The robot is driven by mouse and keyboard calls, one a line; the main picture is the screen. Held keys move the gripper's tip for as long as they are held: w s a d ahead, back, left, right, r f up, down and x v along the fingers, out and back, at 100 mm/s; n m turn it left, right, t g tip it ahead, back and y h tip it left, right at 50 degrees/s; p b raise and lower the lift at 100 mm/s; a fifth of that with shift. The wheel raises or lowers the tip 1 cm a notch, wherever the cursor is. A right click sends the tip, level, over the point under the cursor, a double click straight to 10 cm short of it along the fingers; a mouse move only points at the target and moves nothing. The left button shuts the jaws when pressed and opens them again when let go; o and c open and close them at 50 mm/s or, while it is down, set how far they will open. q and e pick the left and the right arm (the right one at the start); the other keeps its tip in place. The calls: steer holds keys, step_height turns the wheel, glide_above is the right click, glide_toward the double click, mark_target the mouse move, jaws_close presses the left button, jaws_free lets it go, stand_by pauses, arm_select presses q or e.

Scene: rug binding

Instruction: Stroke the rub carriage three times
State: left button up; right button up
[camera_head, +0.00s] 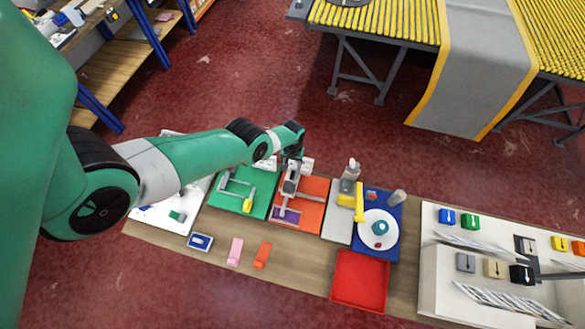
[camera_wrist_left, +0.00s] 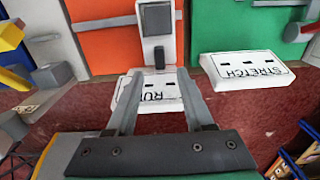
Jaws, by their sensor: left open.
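The orange rub station board (camera_head: 316,197) lies in the middle of the table, with a purple patch (camera_head: 287,216) near its front. The rub carriage (camera_head: 289,187) appears as a pale grey, upright-looking part on this board, partly hidden by my arm. In the left wrist view, a white block with a dark grey knob (camera_wrist_left: 157,20) stands on the orange board, and a white RUB label (camera_wrist_left: 150,92) lies in front. My left gripper (camera_wrist_left: 160,75) is open, its fingers apart over the label with nothing between them. In the head view the left gripper (camera_head: 293,157) is above the back of the board.
A green board (camera_head: 230,196) with a STRETCH label (camera_wrist_left: 245,70) is left of the orange board. A red tray (camera_head: 359,281) and small coloured blocks lie in front.

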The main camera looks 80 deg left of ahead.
mark_target(292, 174)
arm_select(q)
step_height(292, 174, down, 8)
steer(key=b, duration=0.6)
steer(key=shift+r, duration=0.2)
jaws_close()
stand_by(0.8)
